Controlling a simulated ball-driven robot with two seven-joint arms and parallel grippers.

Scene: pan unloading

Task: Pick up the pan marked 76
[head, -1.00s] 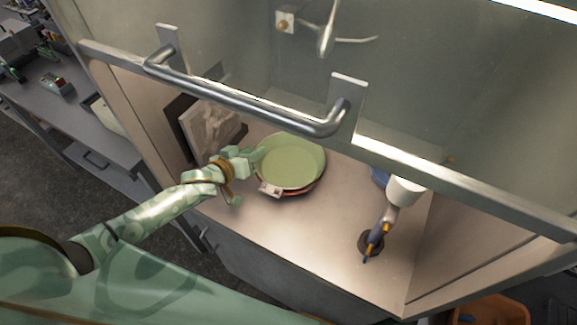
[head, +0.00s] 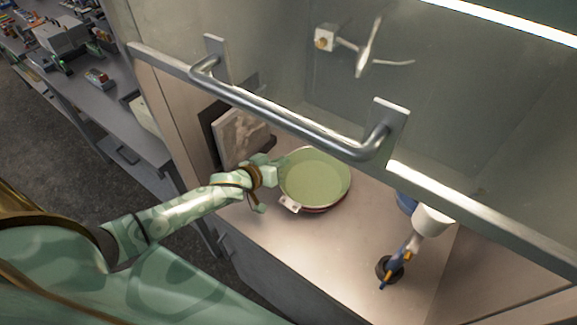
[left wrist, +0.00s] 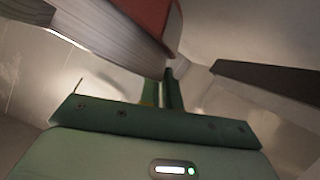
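A round pan (head: 316,178) with a pale green inside and a reddish outside is on the cabinet's worktop. A small pale tag (head: 289,204) shows at its near left edge; I cannot read a number on it. My left gripper (head: 273,170) is at the pan's left side. In the left wrist view the fingers (left wrist: 161,93) are close together at a dark part by the pan's red body (left wrist: 151,20), seemingly shut on its handle, which the gripper mostly hides. I cannot tell whether the pan is lifted. My right gripper is not in view.
A raised glass sash with a metal handle bar (head: 290,118) crosses above the pan. A framed panel (head: 240,137) stands behind my left gripper. A white cup-like object (head: 433,219) and a dark ring-shaped item (head: 390,268) are to the right. The front worktop is clear.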

